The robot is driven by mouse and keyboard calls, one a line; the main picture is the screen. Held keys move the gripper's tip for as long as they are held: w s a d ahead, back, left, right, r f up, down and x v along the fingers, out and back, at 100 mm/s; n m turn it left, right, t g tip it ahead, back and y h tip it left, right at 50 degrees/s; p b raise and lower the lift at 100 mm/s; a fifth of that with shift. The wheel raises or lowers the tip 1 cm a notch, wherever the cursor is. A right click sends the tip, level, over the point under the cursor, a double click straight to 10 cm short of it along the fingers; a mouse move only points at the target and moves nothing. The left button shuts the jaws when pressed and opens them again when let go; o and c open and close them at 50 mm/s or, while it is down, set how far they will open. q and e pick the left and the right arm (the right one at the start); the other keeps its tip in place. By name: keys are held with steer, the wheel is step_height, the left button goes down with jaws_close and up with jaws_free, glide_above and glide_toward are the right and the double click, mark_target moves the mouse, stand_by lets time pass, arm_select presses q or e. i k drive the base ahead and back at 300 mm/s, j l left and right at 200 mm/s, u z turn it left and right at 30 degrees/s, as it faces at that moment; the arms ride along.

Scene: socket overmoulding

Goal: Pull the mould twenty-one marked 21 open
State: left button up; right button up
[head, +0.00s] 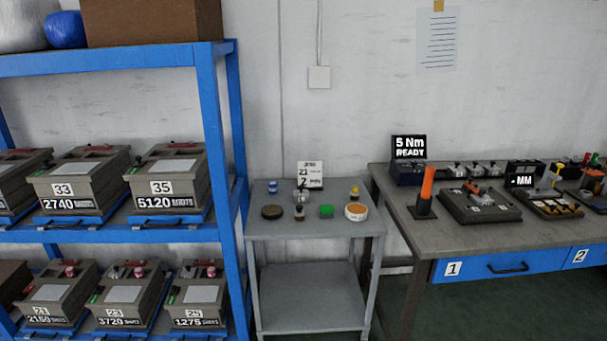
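The mould marked 21 (79,288) is a grey-brown box on the lower shelf of the blue rack, at the lower left of the head view. Its front plate carries the number 21 and a shots counter, partly blurred. A pinkish-red knob shows on its top and a small green part at its left side. It looks closed. Neither of my grippers is in view.
Moulds 23 (124,293) and 25 (202,293) stand to its right; moulds 33 (82,176) and 35 (168,174) stand on the shelf above. The blue rack's post (211,130) rises on the right. A small grey table (335,225) and a workbench (440,235) stand further right.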

mark_target(55, 304)
steer(key=j+u, duration=0.75)
steer(key=j, duration=0.2)
steer(key=j+u, duration=0.35)
steer(key=i+j, duration=0.05)
steer(key=j, duration=0.05)
